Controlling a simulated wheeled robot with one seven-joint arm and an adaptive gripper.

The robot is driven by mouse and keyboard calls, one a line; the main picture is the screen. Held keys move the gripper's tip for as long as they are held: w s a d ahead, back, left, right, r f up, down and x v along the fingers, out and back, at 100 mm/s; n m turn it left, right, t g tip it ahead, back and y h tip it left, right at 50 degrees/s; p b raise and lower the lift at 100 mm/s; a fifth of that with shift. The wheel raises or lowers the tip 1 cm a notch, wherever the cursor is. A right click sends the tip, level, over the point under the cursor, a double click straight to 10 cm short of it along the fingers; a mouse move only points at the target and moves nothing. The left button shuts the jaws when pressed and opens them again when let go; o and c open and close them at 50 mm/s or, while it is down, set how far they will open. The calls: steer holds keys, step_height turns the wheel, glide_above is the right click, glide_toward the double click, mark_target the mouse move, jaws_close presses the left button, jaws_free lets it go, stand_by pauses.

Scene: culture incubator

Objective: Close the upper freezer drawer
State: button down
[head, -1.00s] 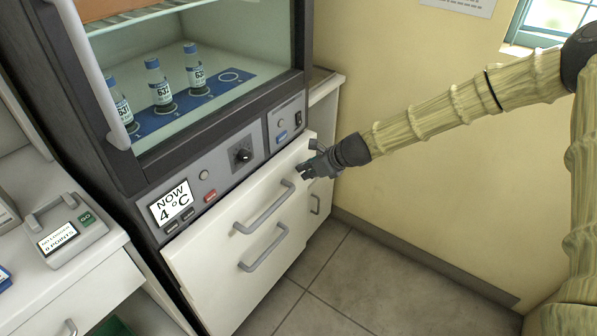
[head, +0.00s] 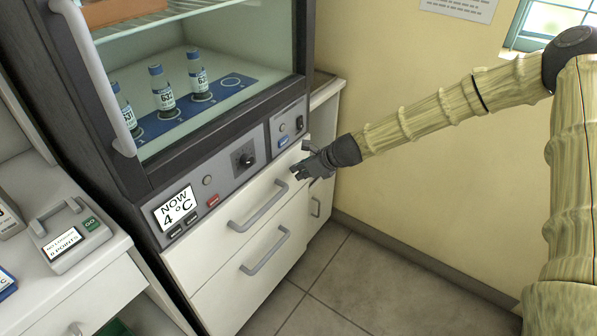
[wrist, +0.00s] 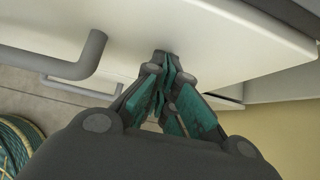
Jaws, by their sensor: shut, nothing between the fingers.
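The upper freezer drawer (head: 205,257) is the white front just below the incubator's control panel, with a grey bar handle (head: 258,205). Its front looks nearly flush with the lower drawer (head: 225,295); I cannot tell whether a small gap is left. My gripper (head: 297,172) is shut and empty at the right end of the upper drawer front, right of its handle. In the wrist view my closed fingertips (wrist: 163,60) are against or very close to the white front (wrist: 215,40), with the grey handle (wrist: 85,58) to their left.
The cabinet with a glass door and several labelled vials (head: 162,88) stands above the drawers. Its control panel (head: 240,160) has a dial and a display. A device (head: 68,235) sits on the left counter. Floor (head: 350,275) in front is clear; a yellow wall is at right.

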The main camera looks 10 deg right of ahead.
steer(key=shift+s+d+f+p+v, duration=0.65)
steer(key=shift+f+v, duration=0.3)
steer(key=shift+v, duration=5.4)
steer(key=s+f+n+g+h+p, duration=0.4)
steer(key=s+f+n, duration=0.8)
steer(key=s+f, duration=0.7)
steer(key=s+d+f+n+g+h+p, duration=0.2)
steer(key=s+n+p, duration=0.2)
steer(key=s+n, duration=1)
steer(key=s, duration=1.1)
steer(key=shift+d+f+p, duration=0.15)
steer(key=shift+d+p, duration=0.05)
steer(key=shift+p, duration=0.1)
